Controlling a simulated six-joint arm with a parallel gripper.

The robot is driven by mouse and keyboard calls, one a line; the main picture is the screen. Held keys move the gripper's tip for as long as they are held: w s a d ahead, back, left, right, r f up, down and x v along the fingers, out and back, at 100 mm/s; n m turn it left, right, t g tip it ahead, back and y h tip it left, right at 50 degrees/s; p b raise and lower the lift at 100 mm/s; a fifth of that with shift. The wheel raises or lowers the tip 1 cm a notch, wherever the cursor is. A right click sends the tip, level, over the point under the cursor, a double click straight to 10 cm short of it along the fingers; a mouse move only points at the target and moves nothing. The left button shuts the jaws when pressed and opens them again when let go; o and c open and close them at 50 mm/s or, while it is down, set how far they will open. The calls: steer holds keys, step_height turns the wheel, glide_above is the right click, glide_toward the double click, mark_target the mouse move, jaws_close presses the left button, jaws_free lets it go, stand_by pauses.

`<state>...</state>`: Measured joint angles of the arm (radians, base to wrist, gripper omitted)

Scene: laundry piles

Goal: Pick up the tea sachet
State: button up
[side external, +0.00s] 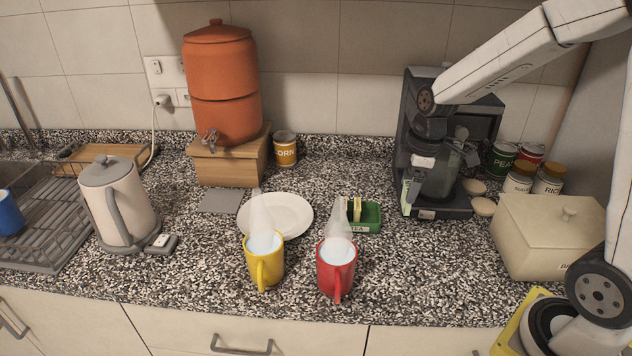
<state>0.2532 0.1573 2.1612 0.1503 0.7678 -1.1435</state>
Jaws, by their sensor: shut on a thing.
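My gripper (412,178) is in front of the dark coffee machine, raised above the counter to the right of the tea box. It is shut on a thin pale-green packet, which looks like a tea sachet (407,192); the dark fingers blend with the machine, so the grip itself is hard to make out. The green tea box (366,225), marked TEA, stands on the counter with upright yellowish sachets (355,209) in it.
Steaming yellow (265,268) and red (337,272) mugs stand near the front edge. A white plate (290,214) lies behind them. The coffee machine (413,125), cans (547,180) and a cream bread box (548,240) crowd the right. A kettle (120,205) stands left.

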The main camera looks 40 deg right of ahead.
steer(key=shift+s+a+r, duration=0.1)
steer(key=shift+s+r, duration=0.2)
steer(key=shift+s, duration=0.35)
steer(key=shift+s+a+r, duration=0.1)
steer(key=shift+s+r, duration=0.2)
steer(key=shift+s, duration=0.35)
steer(key=shift+s+a+r, duration=0.1)
steer(key=shift+s+r, duration=0.2)
steer(key=shift+s, duration=0.35)
steer(key=shift+w, duration=0.1)
steer(key=w+a+r, duration=0.1)
steer(key=w+a, duration=0.7)
steer(key=a, duration=0.5)
steer(key=w+a+r, duration=0.2)
steer(key=w+a, duration=0.7)
steer(key=a, duration=0.4)
steer(key=shift+f, duration=0.15)
steer(key=shift+f, duration=1.3)
steer(key=shift+f, duration=0.1)
